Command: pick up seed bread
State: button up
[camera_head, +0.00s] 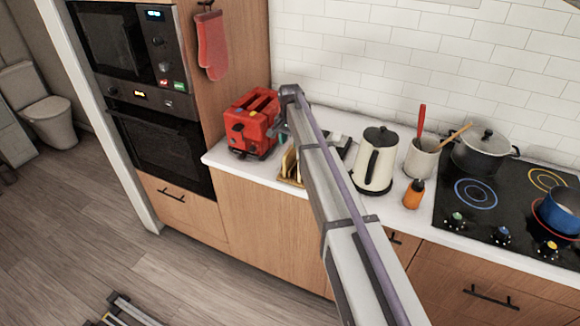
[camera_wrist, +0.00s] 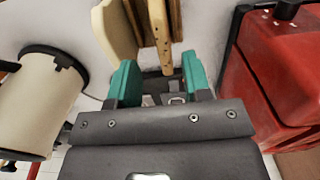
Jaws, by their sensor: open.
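In the wrist view, a thin slice with dark specks, which looks like the seed bread (camera_wrist: 158,30), stands on edge at the top centre. Its near end lies in line with the gap between my fingers; I cannot tell how far between them it is. My gripper (camera_wrist: 161,80) has green fingertips, spread open and empty.
A red toaster (camera_head: 252,124) stands left of the bread, close on the right in the wrist view (camera_wrist: 275,70). A cream kettle (camera_head: 374,165) stands to the right. Beyond are a utensil crock (camera_head: 421,160), an orange bottle (camera_head: 413,195) and a hob with pots.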

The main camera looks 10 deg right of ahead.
aim_at(290, 149)
jog(key=f+b, duration=0.5)
jog(key=shift+w+f, duration=0.25)
jog(key=shift+w, duration=0.05)
jog(key=shift+r, duration=0.3)
jog(key=shift+c, duration=0.3)
grip_shut()
